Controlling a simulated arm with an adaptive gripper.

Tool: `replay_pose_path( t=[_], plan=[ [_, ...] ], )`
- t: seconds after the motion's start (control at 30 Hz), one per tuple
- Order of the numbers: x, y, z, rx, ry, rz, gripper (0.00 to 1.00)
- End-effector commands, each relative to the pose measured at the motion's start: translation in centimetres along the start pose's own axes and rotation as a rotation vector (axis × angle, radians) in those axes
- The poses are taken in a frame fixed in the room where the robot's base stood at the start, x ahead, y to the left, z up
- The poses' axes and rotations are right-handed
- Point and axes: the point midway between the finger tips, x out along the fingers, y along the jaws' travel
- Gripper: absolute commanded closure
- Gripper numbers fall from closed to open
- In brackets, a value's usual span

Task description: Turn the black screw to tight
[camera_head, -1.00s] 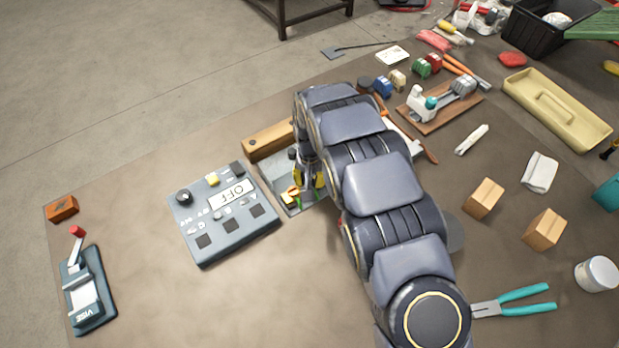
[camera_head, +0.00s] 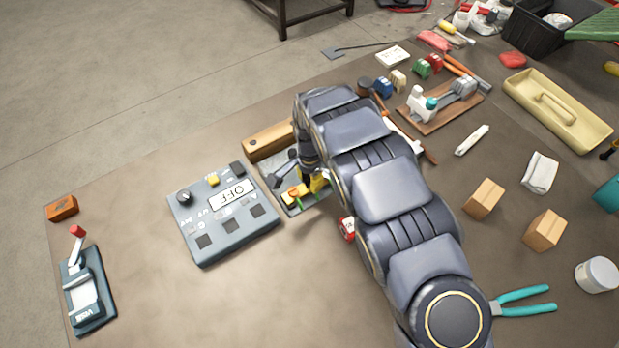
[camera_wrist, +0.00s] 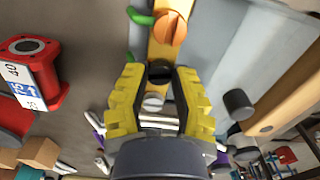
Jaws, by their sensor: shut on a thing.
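In the wrist view the black screw (camera_wrist: 160,72) sits on a yellow strip (camera_wrist: 158,50), between an orange slotted screw (camera_wrist: 170,28) and a pale grey screw (camera_wrist: 153,101). My gripper (camera_wrist: 160,78) has its two yellow fingers on either side of the black screw and is shut on it. In the head view my gripper (camera_head: 314,184) points down at the grey plate (camera_head: 296,208) that carries the yellow strip. The orange screw (camera_head: 292,193) shows there, while the black screw is hidden by my gripper and arm.
A grey panel (camera_head: 205,242) reading OFF lies left of the plate. A wooden block (camera_head: 268,140) lies behind it. A black knob (camera_wrist: 238,104) stands right of my fingers in the wrist view. A red labelled object (camera_head: 347,228) is beside my arm.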

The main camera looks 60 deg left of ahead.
Motion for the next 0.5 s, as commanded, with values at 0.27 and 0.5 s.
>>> replay_pose_path(
  t=[0.27,0.5],
  plan=[
    [0.26,0.23,0.13,0.17,-0.004,0.009,1.0],
    [0.27,0.22,0.16,0.241,-0.004,0.009,1.0]
  ],
)
